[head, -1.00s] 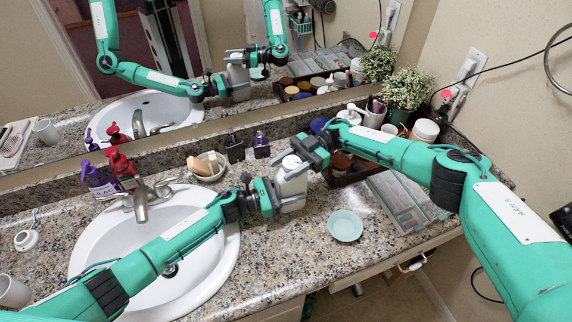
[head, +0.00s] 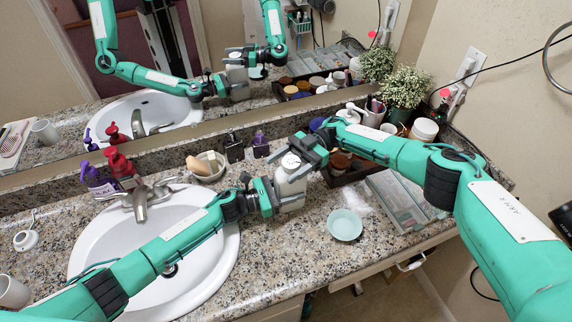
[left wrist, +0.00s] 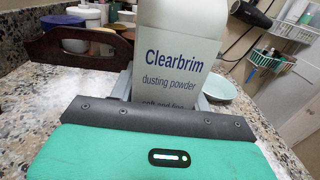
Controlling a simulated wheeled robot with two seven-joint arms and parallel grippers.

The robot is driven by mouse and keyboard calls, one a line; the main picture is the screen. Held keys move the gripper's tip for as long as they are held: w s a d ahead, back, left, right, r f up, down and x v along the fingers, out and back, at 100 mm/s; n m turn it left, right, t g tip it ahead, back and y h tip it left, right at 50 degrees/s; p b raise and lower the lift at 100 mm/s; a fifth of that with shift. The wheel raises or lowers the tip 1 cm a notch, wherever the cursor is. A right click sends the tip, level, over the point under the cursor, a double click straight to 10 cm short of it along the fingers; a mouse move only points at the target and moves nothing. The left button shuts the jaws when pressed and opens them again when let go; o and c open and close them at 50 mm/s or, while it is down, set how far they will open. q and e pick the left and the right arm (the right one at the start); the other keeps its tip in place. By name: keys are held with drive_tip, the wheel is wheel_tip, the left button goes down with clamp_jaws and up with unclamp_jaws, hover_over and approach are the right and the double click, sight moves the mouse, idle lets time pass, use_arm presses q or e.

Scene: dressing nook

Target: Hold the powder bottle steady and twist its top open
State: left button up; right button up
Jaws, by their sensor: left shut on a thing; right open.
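The white powder bottle (head: 292,184) stands upright on the counter, right of the sink. In the left wrist view its label (left wrist: 178,65) reads "Clearbrim dusting powder". My left gripper (head: 280,194) is shut on the bottle's body from the left. The bottle's top (head: 290,161) is pale with small dark marks, perhaps holes; it is out of frame in the left wrist view. My right gripper (head: 303,152) is open beside the top, with its fingers around its far and right sides. White powder (head: 358,196) lies on the counter right of the bottle.
A pale green dish (head: 345,225) sits right of the bottle, near the front. A wooden caddy (head: 345,177) with jars and a clear organiser (head: 405,200) stand at the right. A soap bowl (head: 207,166), dark bottle (head: 234,148) and purple bottle (head: 261,145) stand behind.

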sight(286, 165)
wheel_tip(286, 165, up, 10)
drive_tip(key=shift+r, duration=0.1)
idle(0.4)
use_arm(q)
drive_tip(key=o, duration=1.2)
drive_tip(key=shift+a, duration=0.1)
